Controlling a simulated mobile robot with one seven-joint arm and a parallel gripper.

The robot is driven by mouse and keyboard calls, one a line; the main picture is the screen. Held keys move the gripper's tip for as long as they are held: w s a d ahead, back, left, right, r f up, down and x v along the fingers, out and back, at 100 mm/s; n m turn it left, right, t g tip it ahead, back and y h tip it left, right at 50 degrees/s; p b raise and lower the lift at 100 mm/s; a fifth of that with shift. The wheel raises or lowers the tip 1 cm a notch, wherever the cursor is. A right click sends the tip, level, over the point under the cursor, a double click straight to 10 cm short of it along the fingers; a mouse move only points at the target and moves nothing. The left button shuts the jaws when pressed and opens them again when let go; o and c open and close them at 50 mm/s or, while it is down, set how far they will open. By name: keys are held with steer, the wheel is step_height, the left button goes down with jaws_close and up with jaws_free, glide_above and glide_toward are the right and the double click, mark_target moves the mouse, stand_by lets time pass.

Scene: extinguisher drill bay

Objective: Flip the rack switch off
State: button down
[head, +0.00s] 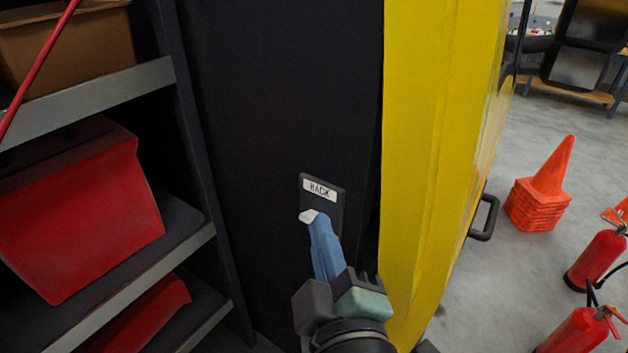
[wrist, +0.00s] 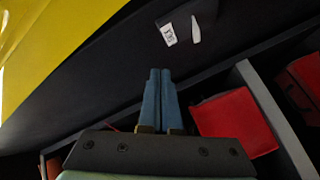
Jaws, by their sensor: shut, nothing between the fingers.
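The rack switch is a dark plate (head: 338,207) on a black panel, with a white label reading RACK (head: 320,188) at its top. A white lever (head: 308,216) sticks out below the label. The label (wrist: 169,34) and lever (wrist: 195,29) also show in the wrist view. My gripper (head: 318,221) has blue fingers, closed together and empty. Its tips are right beside the lever in the head view and hide the lower plate. In the wrist view my gripper (wrist: 160,72) points toward the plate, with a gap in the picture. I cannot tell whether it touches the lever.
A shelf (head: 90,100) with red bins (head: 85,205) and a brown box (head: 65,50) stands close on the left. A yellow panel (head: 430,130) with a black handle (head: 484,218) is on the right. Orange cones (head: 545,190) and red extinguishers (head: 598,258) stand on the floor beyond.

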steer(key=s+f+n+g+p, duration=0.2)
steer(key=f, duration=0.1)
steer(key=s+f+n+g+p, duration=0.1)
steer(key=n, duration=0.1)
steer(key=shift+s+a+f+y, duration=0.2)
steer(key=shift+s+a+y, duration=0.2)
steer(key=d+f+b+x, duration=0.1)
steer(key=d+b+x, duration=0.1)
steer(key=x, duration=1)
steer(key=shift+w+d+b, duration=0.3)
steer(key=shift+w+b, duration=0.2)
steer(key=shift+b, duration=0.4)
steer(key=shift+f, duration=0.1)
